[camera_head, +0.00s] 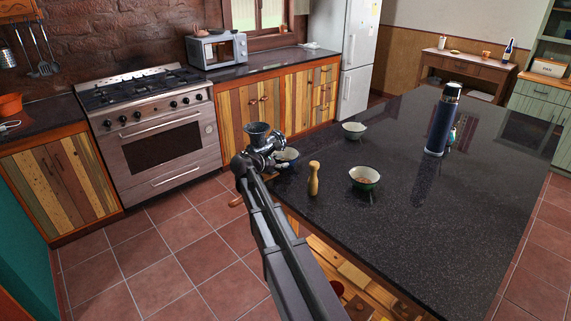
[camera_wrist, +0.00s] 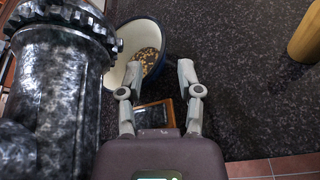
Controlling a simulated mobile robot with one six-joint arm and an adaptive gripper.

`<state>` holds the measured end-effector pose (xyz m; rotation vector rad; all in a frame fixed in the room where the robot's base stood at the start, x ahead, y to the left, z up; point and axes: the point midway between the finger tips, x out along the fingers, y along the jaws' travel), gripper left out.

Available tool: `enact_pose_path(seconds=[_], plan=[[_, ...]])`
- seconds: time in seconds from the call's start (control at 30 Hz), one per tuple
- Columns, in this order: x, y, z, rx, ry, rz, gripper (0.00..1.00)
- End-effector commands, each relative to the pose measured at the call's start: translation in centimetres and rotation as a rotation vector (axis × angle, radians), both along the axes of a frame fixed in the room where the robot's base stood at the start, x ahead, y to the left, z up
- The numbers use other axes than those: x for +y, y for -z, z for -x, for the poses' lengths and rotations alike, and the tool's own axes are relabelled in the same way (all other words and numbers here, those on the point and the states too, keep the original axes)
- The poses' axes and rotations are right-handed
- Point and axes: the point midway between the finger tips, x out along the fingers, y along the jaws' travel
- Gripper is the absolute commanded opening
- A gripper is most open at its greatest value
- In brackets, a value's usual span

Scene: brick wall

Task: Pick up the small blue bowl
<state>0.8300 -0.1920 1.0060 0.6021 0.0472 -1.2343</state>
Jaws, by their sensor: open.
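The small blue bowl (camera_wrist: 130,40) has a pale inside, a dark blue outer wall and brown and yellow bits in it. In the wrist view it lies just beyond my fingertips, at top centre-left. In the head view the bowl (camera_head: 289,155) sits near the counter's left edge, partly hidden behind the metal grinder and my arm. My gripper (camera_wrist: 160,72) is open and empty, its two fingers spread toward the bowl's near side. I cannot tell whether a fingertip touches it.
A dark metal grinder (camera_wrist: 58,90) stands close on the left of my gripper. A wooden pepper mill (camera_head: 314,179), a green bowl (camera_head: 365,184), a pale bowl (camera_head: 353,131) and a dark flask (camera_head: 441,125) stand on the black counter (camera_head: 470,220). The counter's right part is mostly clear.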

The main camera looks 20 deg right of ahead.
Motion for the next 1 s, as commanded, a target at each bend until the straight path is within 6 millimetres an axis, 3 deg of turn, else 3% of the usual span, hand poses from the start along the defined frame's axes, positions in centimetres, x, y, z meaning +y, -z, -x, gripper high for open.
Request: enact_pose_path(seconds=[0.2,0.63,1.0], plan=[[-1.2,0.5,-0.5,0.001,0.000,0.000,0.46],[-1.5,0.7,-0.6,0.000,0.000,0.000,0.46],[-4.8,2.4,-1.7,0.000,0.000,0.001,0.46]])
